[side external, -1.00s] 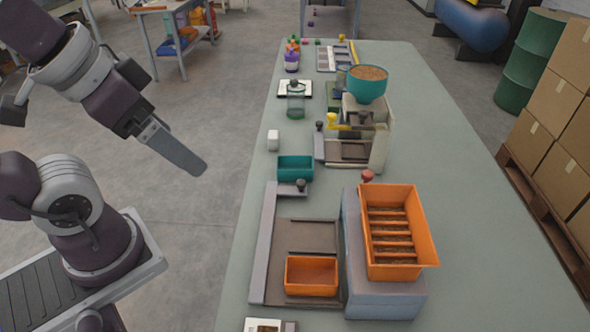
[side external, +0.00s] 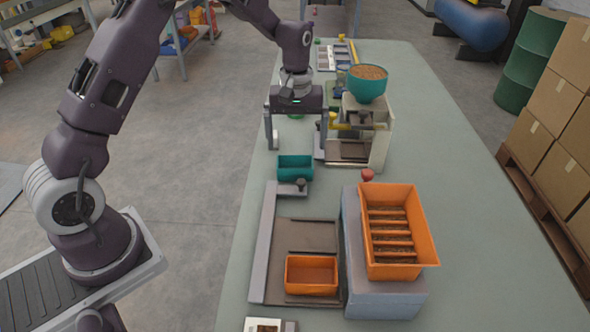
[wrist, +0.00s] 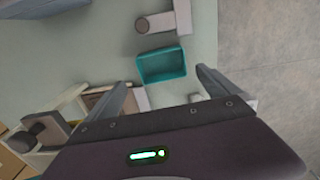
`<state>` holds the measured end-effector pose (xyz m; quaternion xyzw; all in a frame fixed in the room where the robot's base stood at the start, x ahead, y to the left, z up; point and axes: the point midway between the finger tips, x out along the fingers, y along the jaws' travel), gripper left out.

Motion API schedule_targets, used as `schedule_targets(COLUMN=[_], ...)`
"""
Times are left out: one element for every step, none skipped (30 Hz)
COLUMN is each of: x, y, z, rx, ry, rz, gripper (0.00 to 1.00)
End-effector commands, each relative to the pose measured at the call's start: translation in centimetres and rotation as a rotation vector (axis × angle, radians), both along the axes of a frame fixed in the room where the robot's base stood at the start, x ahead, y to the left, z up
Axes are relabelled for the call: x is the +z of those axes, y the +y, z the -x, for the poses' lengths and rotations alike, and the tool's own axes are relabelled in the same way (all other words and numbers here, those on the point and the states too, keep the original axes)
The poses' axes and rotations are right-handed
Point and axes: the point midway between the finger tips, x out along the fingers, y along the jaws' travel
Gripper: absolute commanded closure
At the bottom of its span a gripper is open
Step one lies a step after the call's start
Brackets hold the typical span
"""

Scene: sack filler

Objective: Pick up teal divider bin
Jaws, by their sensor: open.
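The teal bin (side external: 295,167) is a small open box on the table, just behind the dark knob of the slide frame. It looks empty, and I cannot make out a divider in it. In the wrist view the teal bin (wrist: 163,65) lies beyond my fingertips, roughly between their lines. My gripper (side external: 296,146) is open, pointing down over the table, behind the bin and above it. In the wrist view the two fingers of my gripper (wrist: 162,80) are wide apart with nothing between them. My gripper hides the white block and the glass jar behind it in the side view.
The slide frame (side external: 268,235) with an orange bin (side external: 311,276) is in front of the teal bin. A filler with a teal bowl (side external: 367,84) stands close to my gripper's right. The table's left edge is near.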

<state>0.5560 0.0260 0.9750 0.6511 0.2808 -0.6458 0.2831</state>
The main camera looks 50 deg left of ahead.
Motion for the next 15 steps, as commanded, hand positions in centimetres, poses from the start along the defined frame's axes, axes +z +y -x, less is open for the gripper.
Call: schedule_targets(x=[-0.7, -1.1, -1.7, -2.0, -2.4, -3.0, -3.5, -4.0, -4.9, -5.5, -6.0, -6.7, -7.1, -7.4, -7.7], y=[0.1, 0.2, 0.2, 0.2, 0.2, 0.2, 0.2, 0.2, 0.2, 0.2, 0.2, 0.2, 0.2, 0.2, 0.2], z=[-0.2, -0.2, -0.2, -0.2, -0.1, -0.1, 0.0, 0.1, 0.2, 0.4, 0.4, 0.3, 0.3, 0.3, 0.3], rx=[0.01, 0.013, 0.014, 0.014, 0.014, 0.014, 0.014, 0.013, 0.013, 0.012, 0.011, 0.011, 0.011, 0.011, 0.011], ry=[0.007, 0.008, 0.01, 0.011, 0.011, 0.011, 0.012, 0.011, 0.013, 0.014, 0.012, 0.011, 0.011, 0.01, 0.01], rz=[0.0, 0.0, 0.0, 0.001, 0.001, 0.001, 0.001, 0.001, 0.001, 0.001, 0.001, 0.0, 0.0, 0.0, 0.0], gripper=[0.0, 0.0, 0.0, 0.0, 0.0, 0.0, 0.0, 0.0, 0.0, 0.0, 0.0, 0.0, 0.0, 0.0, 0.0])
